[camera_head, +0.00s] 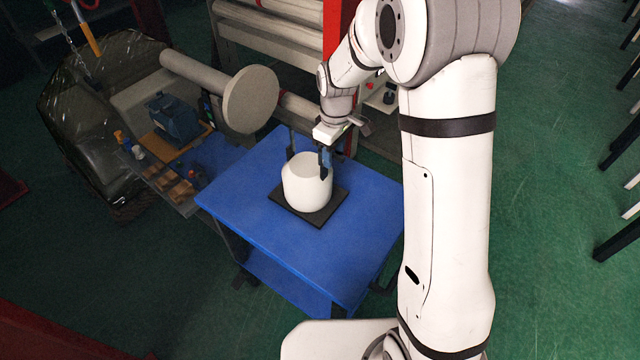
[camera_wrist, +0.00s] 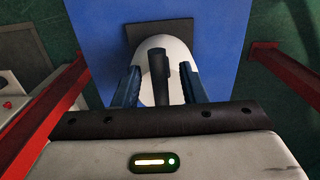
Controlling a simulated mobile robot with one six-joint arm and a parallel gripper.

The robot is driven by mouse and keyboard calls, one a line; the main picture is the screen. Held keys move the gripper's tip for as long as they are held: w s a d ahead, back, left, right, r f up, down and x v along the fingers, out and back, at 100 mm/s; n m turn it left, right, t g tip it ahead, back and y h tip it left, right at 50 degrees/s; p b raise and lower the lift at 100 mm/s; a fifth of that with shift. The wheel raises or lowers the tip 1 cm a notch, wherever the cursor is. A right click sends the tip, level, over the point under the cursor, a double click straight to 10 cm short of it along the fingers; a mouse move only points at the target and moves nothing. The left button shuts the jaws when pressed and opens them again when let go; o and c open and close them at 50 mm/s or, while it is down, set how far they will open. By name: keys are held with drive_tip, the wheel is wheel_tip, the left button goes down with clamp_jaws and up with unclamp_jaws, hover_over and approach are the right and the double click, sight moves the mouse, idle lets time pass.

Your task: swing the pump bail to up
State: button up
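The pump (camera_head: 307,184) is a white, rounded cylinder on a black base plate (camera_head: 288,211) on the blue table. Its white body also shows in the wrist view (camera_wrist: 178,48). A black bar (camera_wrist: 158,75), seemingly the pump bail, shows in the wrist view and points from the pump's top toward my wrist. I cannot make the bail out clearly in the head view. My gripper (camera_head: 309,158) is just above the far side of the pump. In the wrist view its two blue fingers (camera_wrist: 160,68) stand apart on either side of the bar, with gaps visible.
The blue table (camera_head: 247,216) has bare top around the plate. A grey roller (camera_head: 249,100) with a round end reaches toward the table's back left. A rack with a red post (camera_head: 339,45) stands behind. A dark blue machine (camera_head: 174,121) and small items are at left.

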drive_tip(key=shift+r+p, duration=2)
drive_tip(key=shift+r, duration=1.45)
drive_tip(key=shift+s, duration=0.1)
drive_tip(key=s+d+r+m+t+b, duration=0.2)
drive_tip(key=s+d+r+m, duration=0.45)
drive_tip(key=s+r, duration=0.45)
drive_tip(key=s+d+m+t, duration=0.1)
drive_tip(key=s+d+m, duration=0.3)
drive_tip(key=s, duration=0.9)
drive_tip(key=shift+s+d+f+b, duration=0.15)
drive_tip(key=shift+d+f+b, duration=0.15)
drive_tip(key=shift+d+b, duration=0.15)
drive_tip(key=shift+a, duration=0.1)
